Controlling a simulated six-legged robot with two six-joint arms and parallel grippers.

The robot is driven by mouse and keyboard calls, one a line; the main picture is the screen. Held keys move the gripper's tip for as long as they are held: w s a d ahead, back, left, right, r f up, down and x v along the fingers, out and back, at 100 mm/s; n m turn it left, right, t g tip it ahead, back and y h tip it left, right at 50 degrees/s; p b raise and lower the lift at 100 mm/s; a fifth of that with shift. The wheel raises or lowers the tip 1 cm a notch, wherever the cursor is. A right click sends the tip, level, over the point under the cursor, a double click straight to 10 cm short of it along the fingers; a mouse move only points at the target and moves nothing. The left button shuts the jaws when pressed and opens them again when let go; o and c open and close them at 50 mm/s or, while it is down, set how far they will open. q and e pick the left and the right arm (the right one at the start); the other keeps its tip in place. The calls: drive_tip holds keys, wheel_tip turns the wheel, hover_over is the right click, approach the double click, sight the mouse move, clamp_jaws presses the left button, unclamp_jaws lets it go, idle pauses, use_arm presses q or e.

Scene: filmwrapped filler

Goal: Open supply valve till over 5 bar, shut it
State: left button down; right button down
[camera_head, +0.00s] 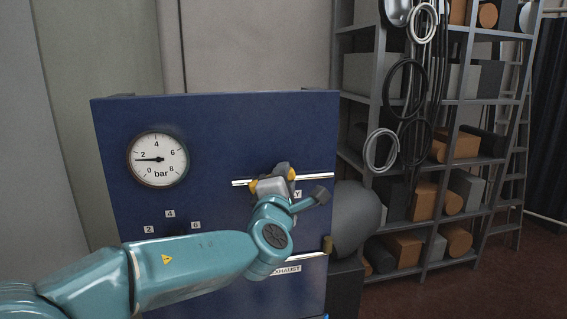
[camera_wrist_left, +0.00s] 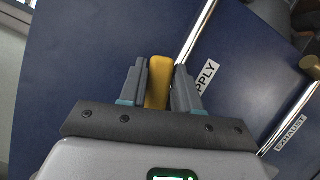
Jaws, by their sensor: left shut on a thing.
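The supply valve's yellow handle (camera_wrist_left: 157,82) stands between my left gripper's fingers in the left wrist view. My left gripper (camera_wrist_left: 160,92) is shut on it. In the wrist view the handle is turned a little off the line of the silver supply pipe (camera_wrist_left: 195,38). In the head view my left gripper (camera_head: 272,182) hides most of the valve on the blue panel (camera_head: 225,125). The round pressure gauge (camera_head: 158,159) has its needle pointing left, just below the 2 bar mark. My right gripper is not in view.
The exhaust valve's yellow handle (camera_head: 327,245) is lower right, above the EXHAUST label (camera_head: 287,270). Small plates 2, 4 and 6 are on the panel's left. A grey rounded tank (camera_head: 357,215) and a loaded shelf (camera_head: 430,150) stand to the right.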

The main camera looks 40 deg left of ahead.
use_arm(q)
drive_tip(key=shift+f+m+g+h+p, duration=0.3)
drive_tip(key=shift+f+m+h+p, duration=0.1)
drive_tip(key=shift+m+p, duration=0.4)
drive_tip(key=shift+d+f, duration=0.1)
drive_tip(key=c, duration=0.9)
unclamp_jaws()
drive_tip(key=shift+w, duration=0.1)
drive_tip(key=b+v, duration=0.2)
drive_tip(key=v, duration=1.4)
drive_tip(key=shift+d+b, duration=0.15)
drive_tip(key=shift+b, duration=0.2)
